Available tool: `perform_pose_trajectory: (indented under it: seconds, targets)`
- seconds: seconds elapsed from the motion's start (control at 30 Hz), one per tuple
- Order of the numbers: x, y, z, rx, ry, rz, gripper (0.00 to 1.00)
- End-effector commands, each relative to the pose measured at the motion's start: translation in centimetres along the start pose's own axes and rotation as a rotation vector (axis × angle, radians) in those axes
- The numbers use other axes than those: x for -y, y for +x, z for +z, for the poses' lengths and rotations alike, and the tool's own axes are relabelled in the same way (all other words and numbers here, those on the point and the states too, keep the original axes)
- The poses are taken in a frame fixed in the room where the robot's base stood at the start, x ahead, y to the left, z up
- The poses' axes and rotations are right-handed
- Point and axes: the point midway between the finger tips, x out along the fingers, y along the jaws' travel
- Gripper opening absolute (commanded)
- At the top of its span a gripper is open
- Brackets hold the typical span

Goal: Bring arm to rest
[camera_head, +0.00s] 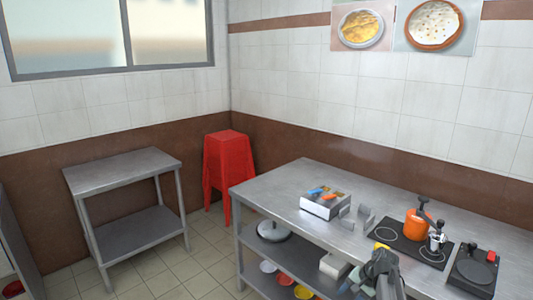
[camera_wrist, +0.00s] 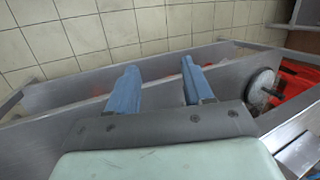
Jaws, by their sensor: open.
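My gripper (camera_wrist: 159,66) is open in the wrist view, with its two blue fingers spread apart and nothing between them. In the head view my gripper (camera_head: 352,281) and grey wrist are at the front edge of the long steel table (camera_head: 285,190). The gripper is close to that edge. Behind the fingers, the wrist view shows the table's steel edges and lower shelf, with the tiled floor beyond.
An orange pot (camera_head: 418,226) and a small metal pot (camera_head: 436,241) stand on the black cooktop (camera_head: 399,243). A box with blue and orange-handled items (camera_head: 325,203) is further left. A lidded pot (camera_head: 273,231) sits on the lower shelf. Red stools (camera_head: 226,165) stand near a side table (camera_head: 122,170).

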Motion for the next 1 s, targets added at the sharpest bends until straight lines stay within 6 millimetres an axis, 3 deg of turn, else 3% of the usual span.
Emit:
perform_pose_trajectory:
  seconds: [0.03,0.1,0.5,0.8,1.0]
  targets:
    - [-0.7,1.8,1.6,0.019,-0.001,0.012,0.51]
    - [-1.6,3.9,3.0,0.038,-0.006,0.033,0.51]
    - [-8.0,14.6,10.9,0.164,-0.105,0.194,0.51]
    - [-13.6,20.6,17.7,0.266,-0.198,0.314,0.51]
    - [-17.6,23.6,22.4,0.338,-0.268,0.392,0.51]
